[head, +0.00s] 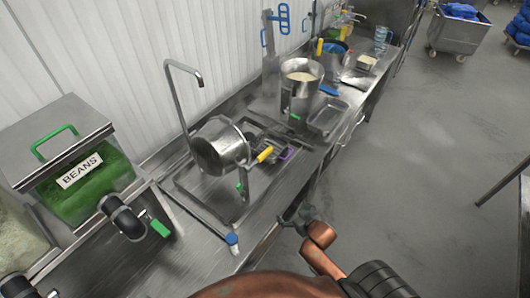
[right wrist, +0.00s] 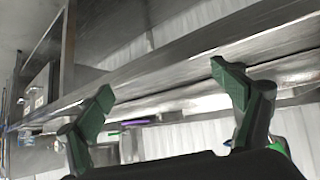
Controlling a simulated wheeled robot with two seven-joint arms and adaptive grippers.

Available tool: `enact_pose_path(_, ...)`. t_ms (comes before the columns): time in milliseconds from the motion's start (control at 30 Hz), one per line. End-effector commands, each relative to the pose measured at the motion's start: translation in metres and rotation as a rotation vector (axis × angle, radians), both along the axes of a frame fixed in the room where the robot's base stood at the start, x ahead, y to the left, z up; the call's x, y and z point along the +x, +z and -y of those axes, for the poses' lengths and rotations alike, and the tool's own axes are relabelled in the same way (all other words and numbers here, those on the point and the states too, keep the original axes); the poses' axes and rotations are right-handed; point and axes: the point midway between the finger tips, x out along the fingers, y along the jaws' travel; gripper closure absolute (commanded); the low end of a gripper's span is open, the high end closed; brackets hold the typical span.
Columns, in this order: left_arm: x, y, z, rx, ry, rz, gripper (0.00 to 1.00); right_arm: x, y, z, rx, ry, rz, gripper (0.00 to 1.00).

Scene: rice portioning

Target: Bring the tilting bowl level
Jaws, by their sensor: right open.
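The tilting bowl (head: 220,147) looks like a large steel pot over the sink area, its wall leaning toward the lower left. A green-tipped part (head: 240,187) shows below it at its front. My right gripper (head: 305,215) is in front of the counter edge, to the lower right of the bowl and apart from it. In the right wrist view my right gripper (right wrist: 160,88) is open, with nothing between its green fingers. The bowl cannot be made out in that view. My left gripper is not in view.
A green bin labelled BEANS (head: 90,185) stands at the left. A thin tap (head: 182,95) rises behind the bowl. A yellow-handled item (head: 265,154) lies right of it. A tall pot (head: 301,80) and a tray (head: 327,116) stand further along.

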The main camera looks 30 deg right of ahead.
Motion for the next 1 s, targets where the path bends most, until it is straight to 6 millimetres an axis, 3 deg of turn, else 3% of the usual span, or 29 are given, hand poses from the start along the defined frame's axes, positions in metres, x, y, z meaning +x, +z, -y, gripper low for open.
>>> enact_pose_path(167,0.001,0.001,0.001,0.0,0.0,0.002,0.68,0.03,0.018,0.009,0.017,0.023,0.114,0.13)
enact_pose_path(333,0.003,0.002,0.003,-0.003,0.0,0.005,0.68,0.062,0.049,0.016,0.054,0.067,0.256,0.13)
enact_pose_path(467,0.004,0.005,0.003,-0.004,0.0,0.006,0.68,0.09,0.086,0.02,0.101,0.134,0.393,0.13)
enact_pose_path(600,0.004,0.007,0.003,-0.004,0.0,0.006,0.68,0.115,0.136,0.02,0.183,0.249,0.545,0.13)
enact_pose_path(800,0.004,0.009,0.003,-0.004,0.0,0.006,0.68,0.125,0.185,0.015,0.288,0.388,0.66,0.13)
enact_pose_path(1000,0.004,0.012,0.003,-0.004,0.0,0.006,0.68,0.136,0.197,0.008,0.318,0.425,0.683,0.13)
